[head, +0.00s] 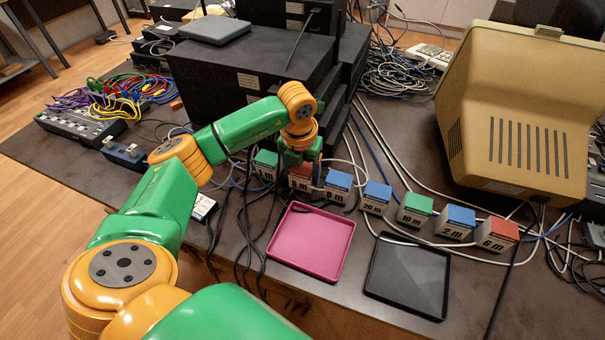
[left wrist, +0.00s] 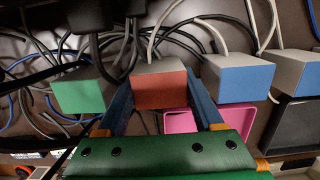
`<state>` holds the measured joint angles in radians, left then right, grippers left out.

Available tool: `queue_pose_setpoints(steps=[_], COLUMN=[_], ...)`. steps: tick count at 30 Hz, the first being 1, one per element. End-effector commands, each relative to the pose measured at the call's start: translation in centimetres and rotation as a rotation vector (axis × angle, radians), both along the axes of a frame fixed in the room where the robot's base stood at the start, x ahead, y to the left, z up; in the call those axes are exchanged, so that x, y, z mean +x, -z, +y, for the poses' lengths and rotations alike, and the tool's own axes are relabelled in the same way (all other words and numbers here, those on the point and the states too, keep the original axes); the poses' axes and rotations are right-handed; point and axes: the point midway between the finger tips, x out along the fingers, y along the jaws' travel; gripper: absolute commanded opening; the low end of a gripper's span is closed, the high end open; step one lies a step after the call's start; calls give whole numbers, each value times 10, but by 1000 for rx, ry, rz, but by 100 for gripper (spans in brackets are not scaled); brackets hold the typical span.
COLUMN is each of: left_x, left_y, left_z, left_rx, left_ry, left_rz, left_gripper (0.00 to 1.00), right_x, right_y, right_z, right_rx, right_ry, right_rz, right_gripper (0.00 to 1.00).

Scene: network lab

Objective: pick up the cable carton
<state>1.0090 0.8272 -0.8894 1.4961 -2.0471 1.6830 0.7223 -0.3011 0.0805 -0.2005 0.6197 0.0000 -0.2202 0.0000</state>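Several small cable cartons with coloured faces stand in a row behind the trays. A red-topped carton (head: 300,181) is under my left gripper (head: 303,162) in the head view. In the left wrist view, the red face of this carton (left wrist: 160,90) sits between the two blue fingers of my left gripper (left wrist: 160,98). The fingers are spread, one on each side, very close to the carton; a slim gap shows at the lower right. The carton appears to stand on the table. Part of it is hidden by the gripper. My right gripper is not in view.
A green carton (head: 265,163) and a blue carton (head: 338,186) stand close on either side. A pink tray (head: 312,243) and a black tray (head: 408,276) lie in front. Loose cables run around the cartons. A black equipment stack (head: 240,75) and a beige monitor (head: 520,110) stand behind.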

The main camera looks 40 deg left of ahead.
Motion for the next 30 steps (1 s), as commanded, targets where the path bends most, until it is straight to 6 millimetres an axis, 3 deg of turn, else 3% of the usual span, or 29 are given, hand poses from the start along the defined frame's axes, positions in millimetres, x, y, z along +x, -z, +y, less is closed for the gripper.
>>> queue_pose_setpoints(steps=[1,5,6,14,19,25,30], left_x=[0,0,0,1,-2,-43,-93], left_y=[0,0,0,-5,-35,-87,-113], left_z=[0,0,0,0,2,20,41], left_rx=[0,0,0,0,0,3,7], left_ry=[0,0,0,-1,-1,-2,-6], left_rz=[0,0,-1,-3,-7,-8,-2], left_gripper=[43,8,6,6,6,6,6], right_x=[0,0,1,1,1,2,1], right_y=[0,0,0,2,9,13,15], right_z=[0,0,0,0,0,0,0], right_rx=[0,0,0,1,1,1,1], right_ry=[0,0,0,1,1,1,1], right_rz=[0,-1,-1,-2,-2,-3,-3], right_gripper=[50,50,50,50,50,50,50])
